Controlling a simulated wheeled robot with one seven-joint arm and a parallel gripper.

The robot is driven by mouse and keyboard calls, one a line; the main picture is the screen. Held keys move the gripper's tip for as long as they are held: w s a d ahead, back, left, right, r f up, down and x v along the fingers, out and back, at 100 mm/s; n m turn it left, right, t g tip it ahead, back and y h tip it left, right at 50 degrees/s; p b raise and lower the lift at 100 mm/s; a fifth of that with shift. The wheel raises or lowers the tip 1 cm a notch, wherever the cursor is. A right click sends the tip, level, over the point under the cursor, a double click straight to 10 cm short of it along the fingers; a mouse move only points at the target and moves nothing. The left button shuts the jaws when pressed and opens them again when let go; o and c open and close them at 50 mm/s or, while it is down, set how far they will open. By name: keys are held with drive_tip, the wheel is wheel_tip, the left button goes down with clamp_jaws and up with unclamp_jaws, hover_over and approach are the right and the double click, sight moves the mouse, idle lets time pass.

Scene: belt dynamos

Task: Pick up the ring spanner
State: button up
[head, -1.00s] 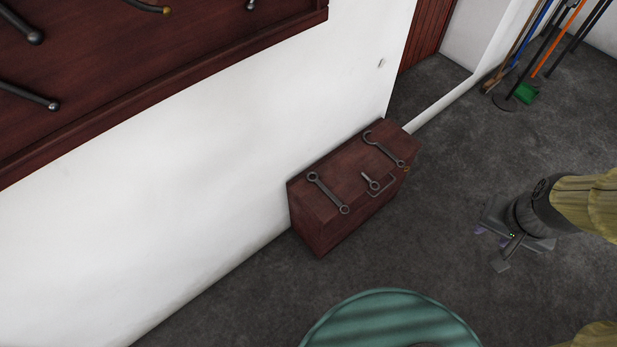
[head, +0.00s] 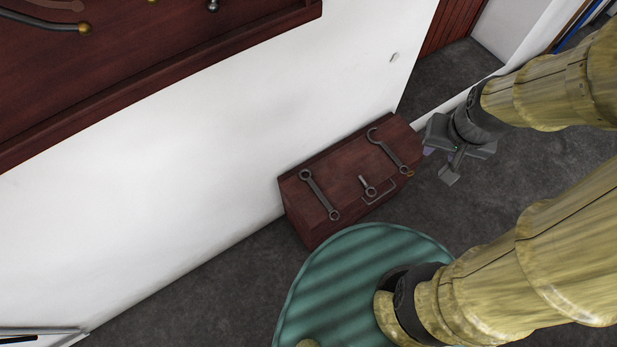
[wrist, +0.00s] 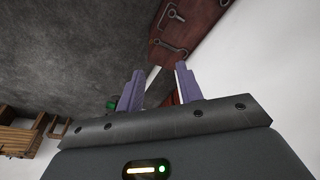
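The ring spanner (head: 319,194), a dark grey bar with a ring at each end, lies flat across the left part of a reddish-brown toolbox (head: 300,214) on the floor by the wall. A hook-ended spanner (head: 389,150) lies on the right part of the lid, and also shows in the wrist view (wrist: 171,46). A short ring-ended tool (head: 368,187) is between them, by the lid handle. My gripper (head: 428,151) is off the box's right end, apart from the ring spanner. Its purple fingers (wrist: 158,90) are spread and empty in the wrist view.
The white wall (head: 190,135) runs right behind the box. A dark red tool board (head: 130,70) hangs on it at upper left. My green round base is close in front of the box. Grey floor (head: 520,190) is clear to the right.

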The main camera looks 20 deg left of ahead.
drive_tip(key=shift+w, duration=0.65)
drive_tip(key=shift+o, duration=0.6)
drive_tip(key=shift+s+d, duration=0.2)
drive_tip(key=shift+s, duration=0.05)
drive_tip(key=shift+o, duration=0.4)
drive_tip(key=shift+s+a+f, duration=0.1)
drive_tip(key=shift+s+f, duration=0.05)
drive_tip(key=w+a+f+n+g+b, duration=0.1)
drive_tip(key=w+a+f+n+b, duration=0.1)
drive_tip(key=a+f+b, duration=0.5)
drive_tip(key=w+a+f+n+b, duration=0.3)
drive_tip(key=a+f+b, duration=0.5)
drive_tip(key=f, duration=0.9)
drive_tip(key=w+a+f+n+g+b, duration=0.1)
drive_tip(key=w+a+f+n+b, duration=0.1)
drive_tip(key=a+f+n+b, duration=0.3)
drive_tip(key=a+f+b, duration=0.3)
drive_tip(key=a+f, duration=0.4)
drive_tip(key=f, duration=0.1)
drive_tip(key=shift+w+a+g, duration=0.15)
drive_tip(key=shift+w+g, duration=0.15)
drive_tip(key=shift+w, duration=0.05)
drive_tip(key=b, duration=0.3)
hover_over(315, 189)
wheel_tip(315, 189, down, 12)
drive_tip(key=shift+f, duration=0.15)
